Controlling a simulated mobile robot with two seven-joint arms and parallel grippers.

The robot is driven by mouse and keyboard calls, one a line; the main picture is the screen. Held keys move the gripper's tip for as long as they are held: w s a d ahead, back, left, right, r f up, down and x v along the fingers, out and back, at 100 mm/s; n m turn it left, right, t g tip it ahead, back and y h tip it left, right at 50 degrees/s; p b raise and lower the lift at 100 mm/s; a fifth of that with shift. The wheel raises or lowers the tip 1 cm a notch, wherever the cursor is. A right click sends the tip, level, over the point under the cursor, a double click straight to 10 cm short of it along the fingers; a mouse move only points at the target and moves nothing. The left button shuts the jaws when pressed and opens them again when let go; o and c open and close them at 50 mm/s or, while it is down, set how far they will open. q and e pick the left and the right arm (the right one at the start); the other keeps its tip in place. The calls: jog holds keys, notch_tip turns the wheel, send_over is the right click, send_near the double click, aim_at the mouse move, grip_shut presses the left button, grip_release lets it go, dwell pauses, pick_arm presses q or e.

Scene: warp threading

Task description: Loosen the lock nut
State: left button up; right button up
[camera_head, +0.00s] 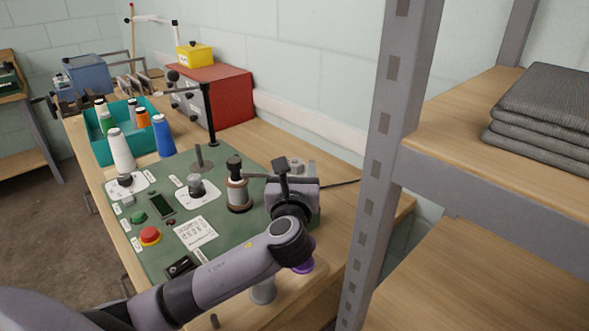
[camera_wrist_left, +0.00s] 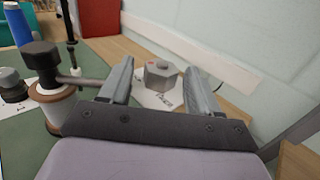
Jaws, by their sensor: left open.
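A grey hex nut (camera_wrist_left: 161,75), which looks like the lock nut, sits above a white label on the green mat (camera_head: 160,250). In the left wrist view it appears between the two fingers of my left gripper (camera_wrist_left: 158,68), which are spread apart. The fingers look clear of its sides, with a gap to each; whether they reach down around it is hard to tell. In the head view my left gripper (camera_head: 297,168) is at the right end of the mat and partly hides the nut (camera_head: 295,162). My right gripper does not show.
A spool post with a black knob (camera_head: 238,190) stands close left of my left gripper, with a bar reaching toward it. A second grey knob (camera_head: 196,185) sits farther left. A grey shelf upright (camera_head: 390,130) rises on the right. A teal bin (camera_head: 100,150) holds thread cones.

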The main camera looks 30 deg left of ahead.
pick_arm(q)
jog(key=c, duration=1)
jog(key=shift+c, duration=0.2)
jog(key=shift+w+d+n+y, duration=0.1)
jog(key=shift+n+y, duration=0.2)
jog(key=shift+y, duration=0.2)
jog(key=n+g+y, duration=0.4)
jog(key=g+y, duration=0.1)
jog(key=shift+w+d+n, duration=0.2)
jog(key=shift+d+n, duration=0.1)
jog(key=shift+d, duration=0.05)
jog(key=n+g+y, duration=0.1)
jog(key=g, duration=0.1)
jog(key=n+g+y, duration=0.1)
jog(key=n+g, duration=0.1)
jog(key=shift+w+d+y, duration=0.1)
jog(key=shift+w+y, duration=0.1)
jog(key=shift+y, duration=0.2)
jog(key=n+g+b, duration=0.1)
jog(key=g, duration=0.1)
jog(key=n+g+y+b, duration=0.1)
jog(key=shift+w+f+g+b, duration=0.15)
jog(key=shift+w+g+b, duration=0.05)
jog(key=shift+g+b, duration=0.2)
jog(key=shift+w+n+g+b, duration=0.15)
jog(key=shift+n+g+b, duration=1.45)
jog(key=shift+g+b, duration=0.75)
